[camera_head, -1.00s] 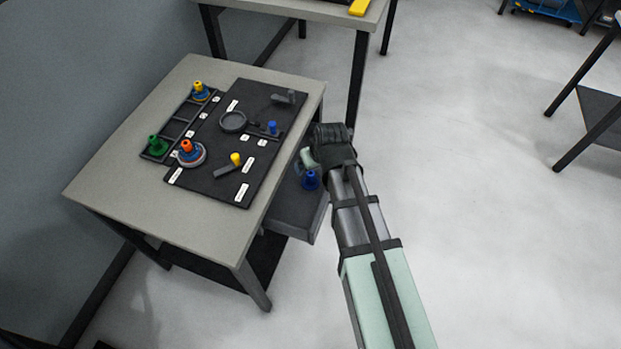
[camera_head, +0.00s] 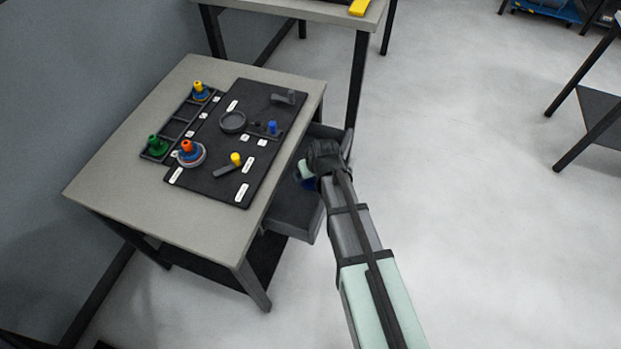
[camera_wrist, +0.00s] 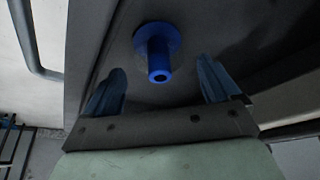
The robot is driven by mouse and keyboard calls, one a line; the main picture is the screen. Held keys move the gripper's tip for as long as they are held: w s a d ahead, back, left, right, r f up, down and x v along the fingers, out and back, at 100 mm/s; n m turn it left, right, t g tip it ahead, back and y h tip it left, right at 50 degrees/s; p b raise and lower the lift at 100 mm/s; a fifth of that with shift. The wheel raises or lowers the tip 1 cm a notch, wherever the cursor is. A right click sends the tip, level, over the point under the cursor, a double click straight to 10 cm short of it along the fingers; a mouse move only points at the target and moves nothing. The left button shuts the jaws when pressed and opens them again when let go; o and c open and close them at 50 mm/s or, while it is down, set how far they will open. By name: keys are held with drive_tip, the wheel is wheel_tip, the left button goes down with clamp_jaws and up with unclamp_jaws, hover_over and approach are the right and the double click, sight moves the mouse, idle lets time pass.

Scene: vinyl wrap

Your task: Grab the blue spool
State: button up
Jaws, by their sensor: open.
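The blue spool (camera_wrist: 158,58) stands in the open drawer, its round base flange on the drawer floor and its hollow post pointing toward the wrist camera. In the head view only a dark blue bit of the spool (camera_head: 309,184) shows beside my gripper; the rest is hidden behind it. My gripper (camera_wrist: 163,88) is open and empty, its two fingers reaching down into view on either side of the spool's post. The spool lies just beyond the fingertips, between their lines, and I see no contact. In the head view my gripper (camera_head: 306,172) is over the drawer.
The open drawer (camera_head: 291,213) sticks out from the right side of the grey table (camera_head: 105,190).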

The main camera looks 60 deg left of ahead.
drive_tip(key=shift+a+f, duration=0.25)
drive_tip(key=shift+f, duration=0.3)
drive_tip(key=c, duration=1.1)
